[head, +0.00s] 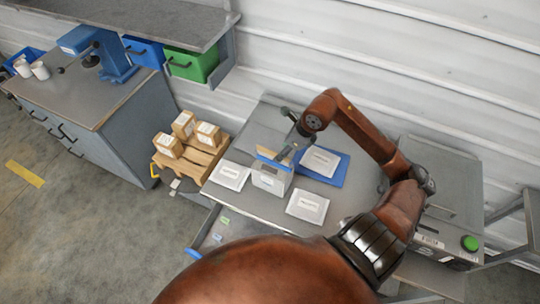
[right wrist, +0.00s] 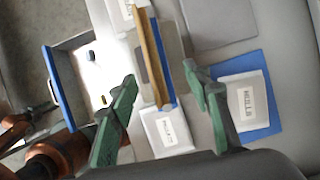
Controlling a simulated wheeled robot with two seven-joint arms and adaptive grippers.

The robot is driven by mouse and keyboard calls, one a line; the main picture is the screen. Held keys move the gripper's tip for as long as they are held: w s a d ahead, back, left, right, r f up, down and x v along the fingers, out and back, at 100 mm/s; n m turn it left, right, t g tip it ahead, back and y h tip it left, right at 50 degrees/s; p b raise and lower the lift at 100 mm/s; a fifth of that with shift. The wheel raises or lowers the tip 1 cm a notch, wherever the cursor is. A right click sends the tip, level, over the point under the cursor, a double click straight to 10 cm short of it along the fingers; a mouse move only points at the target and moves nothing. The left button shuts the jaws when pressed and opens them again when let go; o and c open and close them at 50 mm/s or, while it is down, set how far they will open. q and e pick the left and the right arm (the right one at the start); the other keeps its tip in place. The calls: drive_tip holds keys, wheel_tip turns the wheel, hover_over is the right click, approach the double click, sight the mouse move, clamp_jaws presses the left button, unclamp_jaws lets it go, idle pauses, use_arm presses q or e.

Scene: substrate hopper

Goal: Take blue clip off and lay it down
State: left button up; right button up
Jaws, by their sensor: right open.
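The clip (head: 272,156), a long bar with a tan face and blue edge, sits along the top of an upright pale bag (head: 269,180) on the table. In the right wrist view the clip (right wrist: 152,57) runs lengthwise between my green fingers. My right gripper (right wrist: 163,105) is open, with one finger on each side of the clip and visible gaps to it. In the head view the right gripper (head: 288,152) is just above the bag, partly hidden by its own arm. Brown and dark arm parts show at the left edge of the wrist view; my left gripper's jaws cannot be made out there.
White labelled packets lie left of the bag (head: 229,176), in front right (head: 307,207) and on a blue mat (head: 338,177). An open drawer (right wrist: 82,82) juts from the table front. Boxes on a pallet (head: 190,158) stand left. A grey machine (head: 447,188) stands right.

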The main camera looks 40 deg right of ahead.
drive_tip(key=f, duration=0.1)
drive_tip(key=f+p, duration=0.1)
drive_tip(key=a+f, duration=0.1)
drive_tip(key=shift+w+f, duration=0.25)
drive_tip(key=shift+f, duration=0.1)
drive_tip(key=shift+x, duration=0.9)
drive_tip(key=shift+d+f, duration=0.1)
drive_tip(key=shift+f, duration=0.1)
drive_tip(key=c, duration=1.1)
drive_tip(key=shift+c, duration=0.6)
drive_tip(key=shift+r, duration=0.2)
wheel_tip(320, 180, up, 10)
drive_tip(key=shift+r+b, duration=0.15)
drive_tip(key=shift+b, duration=0.15)
use_arm(q)
drive_tip(key=shift+g, duration=0.3)
drive_tip(key=shift+s+r+p, duration=0.5)
drive_tip(key=shift+s, duration=0.3)
drive_tip(key=shift+s+r+p, duration=0.45)
drive_tip(key=shift+s+r, duration=0.05)
drive_tip(key=shift+s, duration=0.35)
drive_tip(key=shift+s+r+p, duration=0.5)
drive_tip(key=shift+s, duration=0.3)
use_arm(e)
wheel_tip(320, 180, up, 6)
drive_tip(key=shift+r, duration=0.2)
